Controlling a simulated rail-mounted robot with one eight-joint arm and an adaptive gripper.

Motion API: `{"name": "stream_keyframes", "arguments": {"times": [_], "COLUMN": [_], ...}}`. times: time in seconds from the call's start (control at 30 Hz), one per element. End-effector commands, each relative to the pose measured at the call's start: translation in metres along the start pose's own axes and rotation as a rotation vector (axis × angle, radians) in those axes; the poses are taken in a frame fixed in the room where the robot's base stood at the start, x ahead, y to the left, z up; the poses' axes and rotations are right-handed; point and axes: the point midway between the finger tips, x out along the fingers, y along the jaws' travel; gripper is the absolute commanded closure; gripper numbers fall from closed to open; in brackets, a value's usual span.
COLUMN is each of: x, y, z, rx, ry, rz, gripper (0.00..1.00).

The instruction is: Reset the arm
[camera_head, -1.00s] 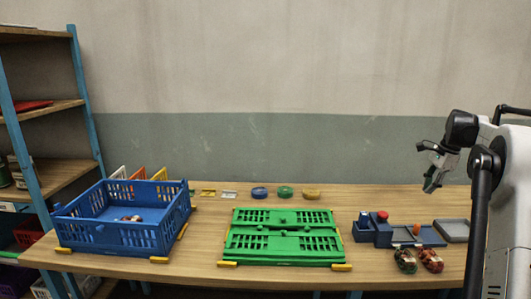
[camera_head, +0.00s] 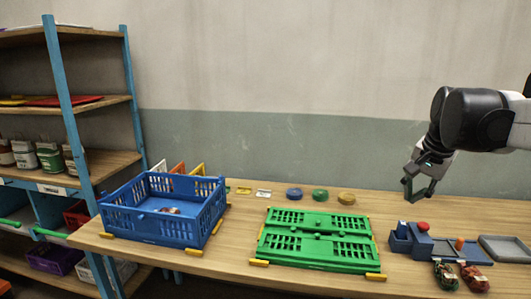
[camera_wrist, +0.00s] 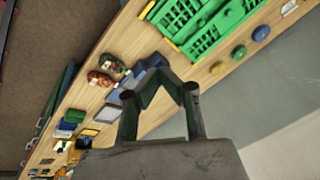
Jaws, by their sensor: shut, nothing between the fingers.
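My gripper (camera_head: 409,190) hangs in the air above the right part of the table, over the blue device with a red knob (camera_head: 411,238). Its fingers are shut with nothing between them; the wrist view shows the fingertips (camera_wrist: 165,62) meeting. My arm reaches in from the right edge. In the wrist view the wooden table (camera_wrist: 120,40) lies tilted below the fingers, and they touch nothing there.
A blue crate (camera_head: 150,228) holding small items stands at the table's left. A folded green crate (camera_head: 315,262) lies in the middle. Two sacks (camera_head: 446,275) (camera_head: 474,278) lie at the right, near a grey tray (camera_head: 506,246). A shelf (camera_head: 92,165) stands at the left.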

Motion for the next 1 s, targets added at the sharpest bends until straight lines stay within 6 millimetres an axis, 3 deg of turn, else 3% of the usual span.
{"name": "stream_keyframes", "arguments": {"times": [0.03, 0.3, 0.6, 0.8, 1.0], "x": [-0.003, -0.010, 0.002, 0.018, 0.028], "y": [-0.001, 0.009, 0.036, 0.056, 0.068], "z": [0.021, 0.112, 0.207, 0.256, 0.278], "rx": [-0.047, -0.297, -0.570, -0.727, -0.806], "ry": [0.011, 0.080, 0.165, 0.218, 0.247], "rz": [-0.009, -0.049, -0.093, -0.117, -0.128], "gripper": [1.00, 1.00, 1.00, 1.00, 1.00]}}
